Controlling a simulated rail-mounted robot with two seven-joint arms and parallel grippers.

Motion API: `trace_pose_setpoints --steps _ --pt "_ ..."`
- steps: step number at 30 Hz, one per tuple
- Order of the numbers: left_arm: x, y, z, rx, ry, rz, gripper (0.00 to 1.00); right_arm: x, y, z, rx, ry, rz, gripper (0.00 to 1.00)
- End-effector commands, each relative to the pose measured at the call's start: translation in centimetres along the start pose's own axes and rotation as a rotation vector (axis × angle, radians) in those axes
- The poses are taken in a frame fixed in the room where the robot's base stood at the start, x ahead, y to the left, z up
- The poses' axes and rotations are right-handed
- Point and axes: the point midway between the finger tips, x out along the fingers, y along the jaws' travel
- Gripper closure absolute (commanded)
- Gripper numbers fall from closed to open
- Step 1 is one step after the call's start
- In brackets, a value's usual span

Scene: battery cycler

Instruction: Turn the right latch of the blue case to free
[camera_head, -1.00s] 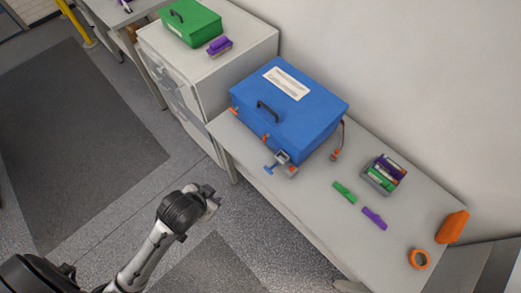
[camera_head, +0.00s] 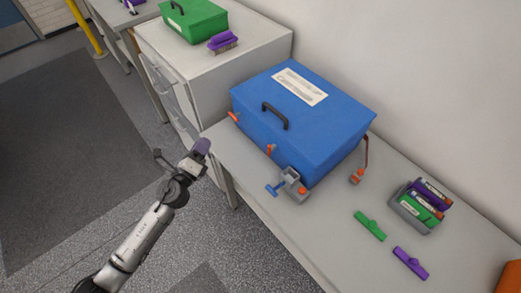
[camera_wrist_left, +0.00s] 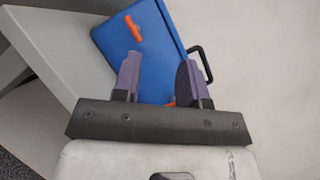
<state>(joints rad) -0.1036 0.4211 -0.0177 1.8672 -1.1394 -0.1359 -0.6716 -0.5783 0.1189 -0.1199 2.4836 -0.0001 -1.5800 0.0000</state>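The blue case (camera_head: 318,112) sits closed on the grey bench, with a black handle (camera_head: 276,115) on its lid. Its right latch (camera_head: 270,150) is a small orange tab on the front face, beside the grey clamp. The left latch (camera_head: 234,117) is another orange tab near the left corner. My left gripper (camera_head: 202,147) is off the bench's front edge, left of the case and apart from it. In the left wrist view its two purple fingers (camera_wrist_left: 157,78) are spread and empty. One orange latch shows beyond them; another is partly hidden near the right finger. My right gripper is out of view.
A grey clamp with a blue handle (camera_head: 289,184) stands at the case's front right corner. An orange-ended strap (camera_head: 357,175) hangs at its right side. Green (camera_head: 370,226) and purple (camera_head: 410,262) clips and a filled grey bin (camera_head: 402,209) lie further right. A cabinet (camera_head: 225,75) stands behind left.

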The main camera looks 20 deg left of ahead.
Motion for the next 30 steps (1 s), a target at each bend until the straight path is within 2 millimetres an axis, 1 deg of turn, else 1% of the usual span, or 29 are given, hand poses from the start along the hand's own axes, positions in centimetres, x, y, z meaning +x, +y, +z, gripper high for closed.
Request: trace_pose_setpoints --steps 1,3,6,9,12,15,20,23,30 --pt "-0.1 -0.2 -1.5 0.118 0.08 -0.053 0.61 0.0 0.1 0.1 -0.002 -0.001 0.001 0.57" --pt "-0.5 -0.8 -3.6 0.286 0.189 -0.14 0.61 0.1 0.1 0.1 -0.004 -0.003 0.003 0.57" --pt "-1.4 -1.7 -6.1 0.488 0.317 -0.268 0.61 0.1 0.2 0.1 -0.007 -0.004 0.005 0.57" --pt "-2.5 -2.5 -8.0 0.637 0.406 -0.388 0.61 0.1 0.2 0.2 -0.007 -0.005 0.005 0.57" --pt "-3.4 -3.0 -9.2 0.738 0.455 -0.485 0.61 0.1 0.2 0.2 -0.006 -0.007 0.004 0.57" --pt "-3.6 -3.2 -9.5 0.804 0.457 -0.525 0.61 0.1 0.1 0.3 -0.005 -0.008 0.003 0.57" --pt "-2.9 -3.5 -9.8 0.845 0.442 -0.535 0.61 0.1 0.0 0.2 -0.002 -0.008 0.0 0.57" --pt "-1.9 -3.9 -10.6 0.844 0.44 -0.535 0.61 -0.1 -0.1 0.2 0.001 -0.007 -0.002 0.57" --pt "1.7 -5.0 -13.1 0.842 0.439 -0.533 0.61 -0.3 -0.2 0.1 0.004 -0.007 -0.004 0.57"
